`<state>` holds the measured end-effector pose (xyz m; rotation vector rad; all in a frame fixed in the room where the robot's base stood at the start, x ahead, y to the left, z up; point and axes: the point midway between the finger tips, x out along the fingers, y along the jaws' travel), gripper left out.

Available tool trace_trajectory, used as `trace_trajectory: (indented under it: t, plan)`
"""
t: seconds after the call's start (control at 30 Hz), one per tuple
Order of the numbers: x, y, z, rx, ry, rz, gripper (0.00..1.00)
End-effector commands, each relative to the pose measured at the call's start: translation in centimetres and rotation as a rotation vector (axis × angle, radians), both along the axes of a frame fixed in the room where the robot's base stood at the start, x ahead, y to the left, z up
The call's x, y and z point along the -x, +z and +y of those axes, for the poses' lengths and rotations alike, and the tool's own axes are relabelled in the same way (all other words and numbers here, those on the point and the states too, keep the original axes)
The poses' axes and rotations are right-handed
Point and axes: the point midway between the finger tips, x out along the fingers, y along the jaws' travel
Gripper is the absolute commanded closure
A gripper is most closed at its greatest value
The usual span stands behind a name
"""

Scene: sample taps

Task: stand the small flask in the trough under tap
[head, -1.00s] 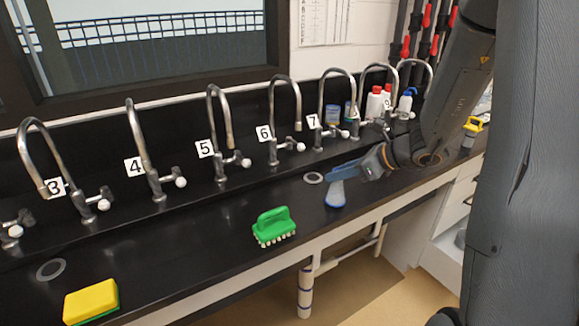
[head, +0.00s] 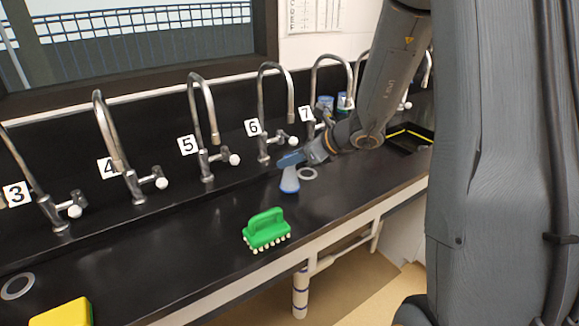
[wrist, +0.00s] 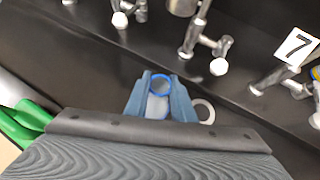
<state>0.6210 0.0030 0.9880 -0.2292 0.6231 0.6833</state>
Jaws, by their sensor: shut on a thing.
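My gripper (head: 291,160) is shut on the small flask (head: 290,181), a pale blue-white cone held upright by its neck. In the wrist view the flask's blue-rimmed mouth (wrist: 160,84) shows between the two blue fingers (wrist: 161,103). The flask hangs over the black trough (head: 222,205), in front of tap 6 (head: 262,105) and just left of a grey drain ring (head: 308,174). I cannot tell whether its base touches the surface. Tap 5 (head: 205,125) is to the left; tap 7 (head: 313,95) is partly behind my arm.
A green scrubbing brush (head: 266,228) lies near the front edge, left of the flask. A yellow sponge (head: 62,313) is at the lower left. Taps 4 (head: 112,150) and 3 (head: 40,185) stand further left. The black surface between brush and taps is clear.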

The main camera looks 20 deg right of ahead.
Motion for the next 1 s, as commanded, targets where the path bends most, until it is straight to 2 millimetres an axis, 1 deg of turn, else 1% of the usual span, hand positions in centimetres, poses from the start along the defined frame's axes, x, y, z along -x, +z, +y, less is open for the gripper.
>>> trace_trajectory:
  t: [0.03, 0.1, 0.37, 0.5, 0.53, 0.63, 1.0]
  plan:
    - [-0.06, -1.03, -0.02, 0.000, -0.001, 0.001, 1.00]
    - [-0.04, -1.52, -0.05, -0.001, -0.001, 0.002, 1.00]
    - [0.00, -1.42, -0.13, 0.000, -0.001, 0.000, 1.00]
    - [-0.03, -1.80, -0.16, 0.000, -0.003, 0.000, 1.00]
    - [-0.02, -1.81, -0.17, 0.000, -0.003, 0.000, 0.76]
    - [0.00, -1.71, -0.17, 0.000, -0.003, 0.000, 0.59]
    - [0.01, -1.47, -0.18, 0.000, -0.003, 0.000, 0.59]
